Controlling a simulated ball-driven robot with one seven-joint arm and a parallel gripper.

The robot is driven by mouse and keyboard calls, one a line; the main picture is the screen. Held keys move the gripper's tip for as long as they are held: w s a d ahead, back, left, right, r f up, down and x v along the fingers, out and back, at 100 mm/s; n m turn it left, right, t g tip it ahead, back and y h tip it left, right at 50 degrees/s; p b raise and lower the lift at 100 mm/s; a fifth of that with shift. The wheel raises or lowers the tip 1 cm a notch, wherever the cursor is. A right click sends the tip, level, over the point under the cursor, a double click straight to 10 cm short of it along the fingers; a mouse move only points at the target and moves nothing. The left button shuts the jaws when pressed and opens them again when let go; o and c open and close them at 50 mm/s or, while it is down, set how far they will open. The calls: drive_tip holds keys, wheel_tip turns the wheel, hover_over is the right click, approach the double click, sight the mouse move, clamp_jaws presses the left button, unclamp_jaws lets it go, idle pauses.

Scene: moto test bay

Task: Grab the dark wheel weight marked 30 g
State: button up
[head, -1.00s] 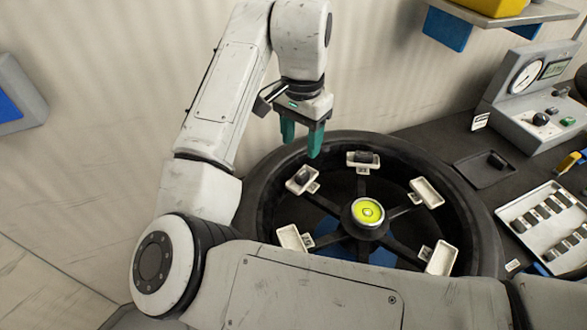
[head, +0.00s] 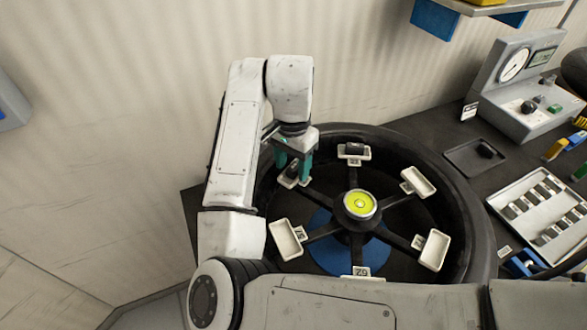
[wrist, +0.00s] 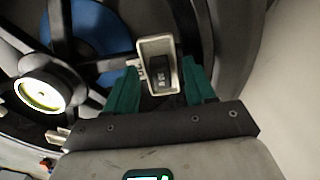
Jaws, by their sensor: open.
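A dark wheel weight (wrist: 160,74) lies in a small white tray (wrist: 145,50) on the wheel, with pale marking too blurred to read. In the head view this weight (head: 293,170) sits in the upper-left tray, partly hidden by my fingers. My gripper (head: 293,172) has green fingers and is open, pointing down over that tray. In the wrist view the fingers (wrist: 163,92) stand on both sides of the tray's near end, with the weight between them. I cannot tell whether they touch it. A second dark weight (head: 355,148) lies in the top tray.
The black wheel (head: 470,215) carries several white trays around a yellow-green bubble level (head: 359,204). To the right are a dark tray (head: 462,157) with a dark piece, a white tray (head: 536,187) with several weights, and a grey gauge unit (head: 507,105). A pale wall stands behind.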

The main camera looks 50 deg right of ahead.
drive_tip(key=shift+c, duration=0.4)
clamp_jaws()
drive_tip(key=shift+r, duration=0.2)
